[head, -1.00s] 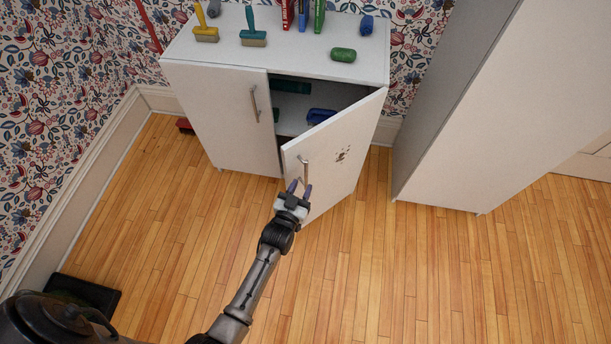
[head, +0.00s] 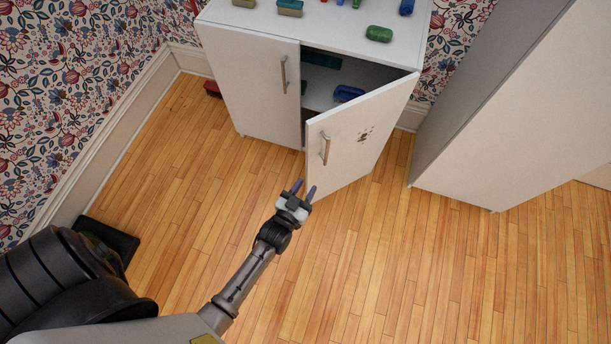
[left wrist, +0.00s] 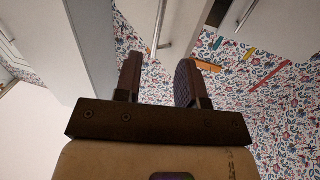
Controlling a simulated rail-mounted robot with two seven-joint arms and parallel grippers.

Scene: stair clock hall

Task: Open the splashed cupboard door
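The splashed door (head: 362,140) is the right-hand door of a white cupboard (head: 345,38). It carries dark splash marks and stands partly open, swung out toward me. Its metal handle (head: 325,149) sits near the door's free edge. My left gripper (head: 304,188) is just below and to the left of that handle, apart from it, with its fingers spread and nothing between them. In the left wrist view the two fingers (left wrist: 158,82) are also apart, with a handle bar beyond them. My right gripper shows in neither view.
The cupboard's left door (head: 255,85) is closed. Brushes and a green roll (head: 379,34) lie on top; a blue item (head: 348,93) lies inside. A tall white cabinet (head: 500,120) stands to the right. The wooden floor in front is clear. A black tray (head: 107,240) lies at left.

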